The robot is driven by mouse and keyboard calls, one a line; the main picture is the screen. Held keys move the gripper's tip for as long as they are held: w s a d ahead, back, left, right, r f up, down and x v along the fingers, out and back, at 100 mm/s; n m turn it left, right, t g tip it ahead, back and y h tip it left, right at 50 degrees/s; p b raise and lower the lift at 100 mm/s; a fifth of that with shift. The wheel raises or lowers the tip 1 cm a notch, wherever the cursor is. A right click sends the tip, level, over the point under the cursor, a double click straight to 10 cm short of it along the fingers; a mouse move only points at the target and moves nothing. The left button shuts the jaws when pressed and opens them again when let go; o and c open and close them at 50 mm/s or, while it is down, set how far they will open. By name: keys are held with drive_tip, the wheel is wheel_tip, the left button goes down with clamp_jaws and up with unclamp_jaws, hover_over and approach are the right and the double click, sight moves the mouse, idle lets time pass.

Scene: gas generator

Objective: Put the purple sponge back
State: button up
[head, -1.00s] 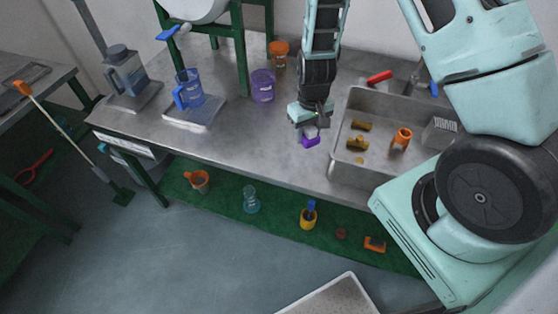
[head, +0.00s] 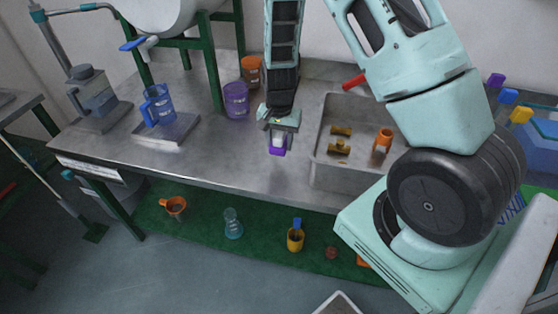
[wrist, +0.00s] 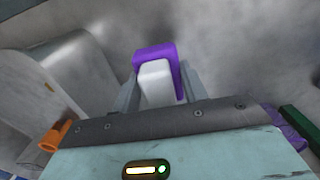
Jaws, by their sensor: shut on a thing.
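The purple sponge (head: 277,149), purple with a white part, is held between the fingers of my gripper (head: 278,138) in the head view. In the wrist view the sponge (wrist: 154,55) shows its purple outer layer around a white block, with a grey finger of my gripper (wrist: 157,90) on each side. My gripper is shut on it, over the steel table (head: 225,150) and left of the sink. I cannot tell exactly how high above the table it is.
A grey sink (head: 322,150) with brass fittings (head: 340,147) and an orange part (head: 383,140) is to the right. A purple beaker (head: 236,100), an orange container (head: 251,70) and a blue jug (head: 158,105) stand to the left. Blue and yellow pieces (head: 521,115) show at far right.

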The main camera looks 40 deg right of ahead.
sight(279, 165)
drive_tip(key=shift+f+p, duration=0.45)
drive_tip(key=shift+f, duration=2.95)
drive_tip(key=shift+f, duration=0.15)
drive_tip(key=o, duration=1)
drive_tip(key=shift+c, duration=0.2)
